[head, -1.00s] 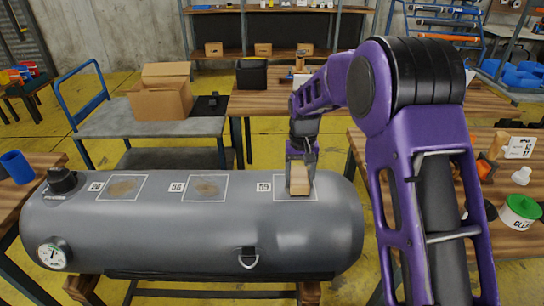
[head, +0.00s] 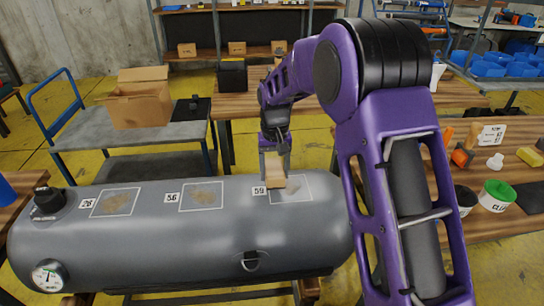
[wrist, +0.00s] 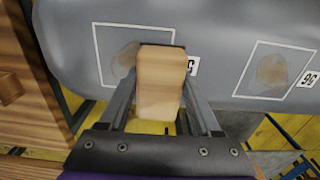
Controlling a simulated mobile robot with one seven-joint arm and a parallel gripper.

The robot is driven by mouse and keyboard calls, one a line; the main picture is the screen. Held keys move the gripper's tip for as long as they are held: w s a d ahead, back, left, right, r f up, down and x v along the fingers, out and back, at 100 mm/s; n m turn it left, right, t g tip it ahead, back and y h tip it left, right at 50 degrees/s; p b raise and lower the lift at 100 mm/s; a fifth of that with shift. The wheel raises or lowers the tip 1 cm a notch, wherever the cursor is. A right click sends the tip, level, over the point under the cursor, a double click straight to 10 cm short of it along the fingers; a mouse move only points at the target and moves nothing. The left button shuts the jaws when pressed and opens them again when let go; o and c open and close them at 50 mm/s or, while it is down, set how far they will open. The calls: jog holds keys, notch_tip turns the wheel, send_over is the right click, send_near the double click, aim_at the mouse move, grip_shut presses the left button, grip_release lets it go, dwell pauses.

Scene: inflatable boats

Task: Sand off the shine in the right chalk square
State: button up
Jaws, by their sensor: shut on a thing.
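The grey boat tube (head: 100,240) lies across the front with three white chalk squares. The right chalk square (head: 308,199), beside the label 59, has a faint dull patch inside; the wrist view shows a brownish-grey patch (wrist: 123,60), partly hidden by the block. My gripper (head: 274,155) is shut on a pale wooden block (head: 275,178); the block also shows in the wrist view (wrist: 160,85). The block is over the square's left edge in the head view, low by the tube. I cannot tell whether it touches. Its underside is hidden.
The middle square (head: 201,196) and left square (head: 115,202) hold larger brownish patches. A black valve (head: 48,200) and a gauge (head: 47,276) are at the tube's left end. A wooden bench (head: 480,232) with tubs stands right; a trolley (head: 75,131) stands behind.

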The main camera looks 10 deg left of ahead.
jog(key=shift+r+p, duration=1.05)
jog(key=shift+r, duration=0.9)
